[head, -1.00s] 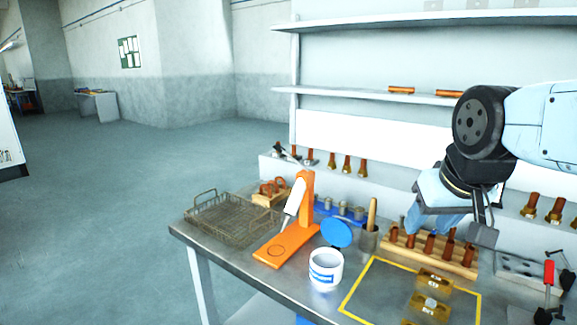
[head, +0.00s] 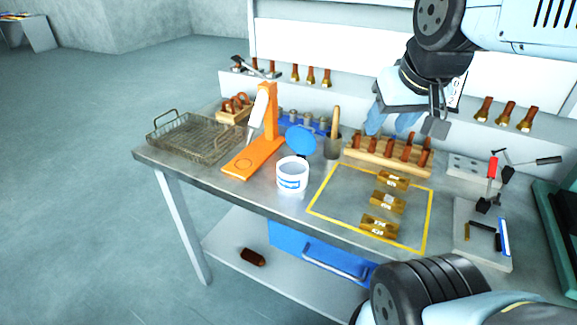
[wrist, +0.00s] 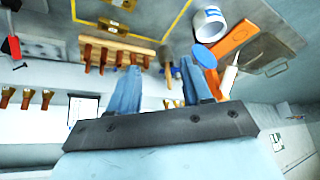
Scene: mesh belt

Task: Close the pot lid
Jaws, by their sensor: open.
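A small white pot (head: 292,174) with a blue label stands on the metal bench. Its round blue lid (head: 301,140) is tipped up at the pot's back edge, so the pot is open. In the wrist view the pot (wrist: 210,24) and the lid (wrist: 205,57) show at the top right. My gripper (head: 393,121) is open and empty, above the wooden rack, to the right of the pot and higher than it. Its two blue fingers (wrist: 157,90) stand apart in the wrist view, with nothing between them.
An orange stand (head: 256,155) and a wire basket (head: 192,138) are left of the pot. A grey cup with a wooden handle (head: 333,146) is close on its right. A wooden rack of brown pieces (head: 389,160) and brass blocks (head: 386,203) inside a yellow outline lie further right.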

